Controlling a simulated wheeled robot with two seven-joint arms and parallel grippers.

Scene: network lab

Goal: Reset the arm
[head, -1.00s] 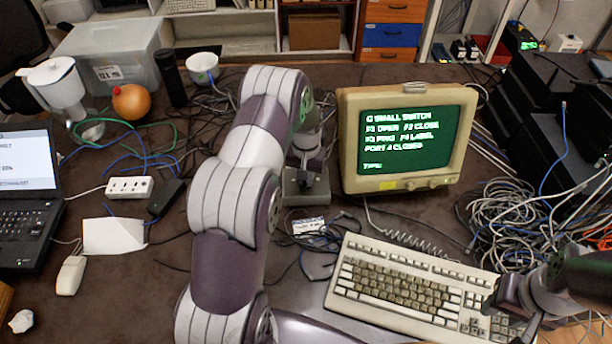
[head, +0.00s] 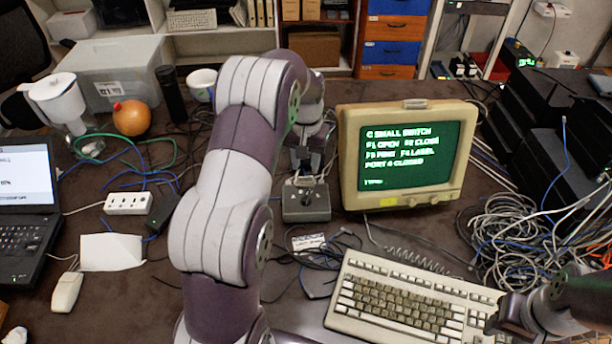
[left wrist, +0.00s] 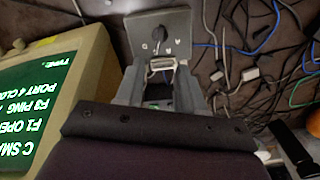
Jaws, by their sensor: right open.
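My left arm reaches over the table in the head view. Its gripper (head: 306,165) is above and behind the small grey switch box (head: 306,205), partly hidden by the wrist. In the left wrist view the fingers (left wrist: 160,85) stand apart, pointing at the switch box (left wrist: 172,22) with its dark knob; a small metal loop shows between them. I cannot tell whether they touch it. My right gripper (head: 508,318) is open at the lower right, beside the keyboard's right end. The monitor (head: 402,155) shows green-screen text including "PORT 4 CLOSED".
The beige keyboard (head: 410,305) lies in front of the monitor. Tangled cables (head: 520,235) and black boxes (head: 550,130) crowd the right. A laptop (head: 25,200), mouse (head: 66,292), power strip (head: 128,203), orange ball-shaped object (head: 131,118) and pitcher (head: 60,100) are at left.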

